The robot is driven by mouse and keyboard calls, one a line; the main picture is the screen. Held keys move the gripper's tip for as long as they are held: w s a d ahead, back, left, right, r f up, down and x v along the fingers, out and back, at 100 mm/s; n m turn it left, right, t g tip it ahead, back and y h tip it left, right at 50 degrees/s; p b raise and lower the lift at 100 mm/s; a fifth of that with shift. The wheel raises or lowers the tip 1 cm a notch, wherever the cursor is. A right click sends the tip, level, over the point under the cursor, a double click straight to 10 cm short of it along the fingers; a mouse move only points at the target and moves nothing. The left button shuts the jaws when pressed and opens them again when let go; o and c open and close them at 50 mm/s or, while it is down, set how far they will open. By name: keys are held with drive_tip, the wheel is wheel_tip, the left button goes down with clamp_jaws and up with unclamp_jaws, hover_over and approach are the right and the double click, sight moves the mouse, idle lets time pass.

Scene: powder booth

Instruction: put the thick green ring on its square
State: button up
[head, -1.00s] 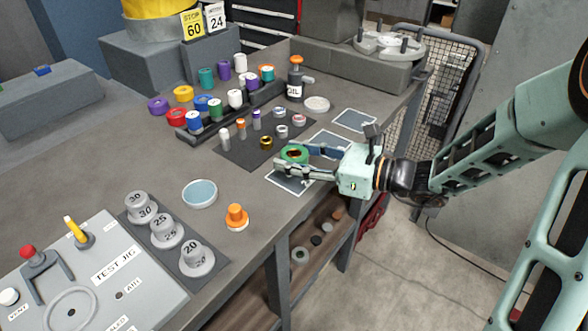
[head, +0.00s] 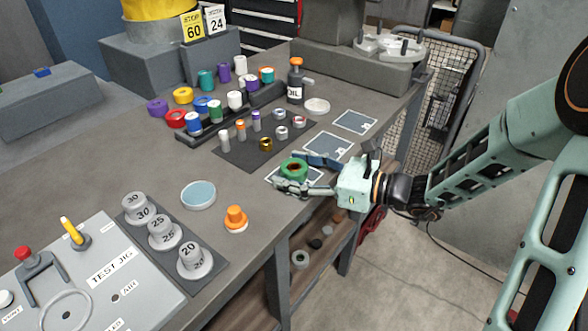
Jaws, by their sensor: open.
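The thick green ring (head: 290,170) is between the fingers of my gripper (head: 294,173), over the nearest of three dark, white-edged squares. My gripper is open, with one finger on each side of the ring. The ring looks low at the nearest square (head: 315,184), but I cannot tell whether it rests flat on it. The ring and fingers hide most of that square. The middle square (head: 327,146) and the far square (head: 355,121) are empty.
A dark mat (head: 235,152) with several small rings and cylinders lies left of the squares. An orange-topped part (head: 236,217) and a round blue-topped dish (head: 198,194) stand nearer. The table's front edge runs close beside the squares.

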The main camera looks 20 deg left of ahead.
drive_tip(key=shift+r, duration=0.25)
drive_tip(key=p+v, duration=0.1)
drive_tip(key=v, duration=1.1)
drive_tip(key=shift+f+p, duration=0.15)
drive_tip(key=shift+p, duration=0.2)
drive_tip(key=shift+w, duration=0.1)
